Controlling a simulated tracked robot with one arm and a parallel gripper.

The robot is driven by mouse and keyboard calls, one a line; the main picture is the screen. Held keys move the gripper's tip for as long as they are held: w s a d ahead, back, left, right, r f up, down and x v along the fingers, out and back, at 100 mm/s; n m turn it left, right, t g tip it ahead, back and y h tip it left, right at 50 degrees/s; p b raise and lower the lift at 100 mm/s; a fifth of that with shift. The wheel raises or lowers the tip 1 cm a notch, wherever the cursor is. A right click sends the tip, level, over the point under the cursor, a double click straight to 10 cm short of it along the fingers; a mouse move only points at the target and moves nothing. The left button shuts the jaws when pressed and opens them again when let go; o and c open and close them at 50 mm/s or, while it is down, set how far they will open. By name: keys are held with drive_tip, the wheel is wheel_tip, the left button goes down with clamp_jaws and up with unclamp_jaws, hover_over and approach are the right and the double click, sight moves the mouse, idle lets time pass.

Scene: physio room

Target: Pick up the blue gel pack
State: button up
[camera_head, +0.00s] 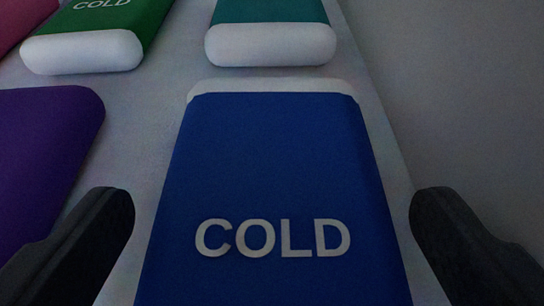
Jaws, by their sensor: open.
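The blue gel pack (275,165) lies flat in the middle of the view, with raised white letters "COLD" on it and a white end at its far edge. Its near end is cut off by the bottom of the frame. My gripper (272,215) is open, with one dark finger to the left of the pack and one to the right. Neither finger visibly touches the pack, and nothing is held.
The packs lie on a pale surface (160,110). A purple pack (40,150) is close on the left, near my left finger. A green pack (125,18) and a teal pack (270,10), both with white ends, lie beyond. A red pack shows at top left. The surface's right edge borders a plain grey area.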

drive_tip(key=shift+w+f, duration=0.3)
drive_tip(key=shift+w, duration=0.25)
drive_tip(key=c, duration=0.9)
drive_tip(key=shift+r, duration=0.1)
drive_tip(key=shift+c, duration=0.2)
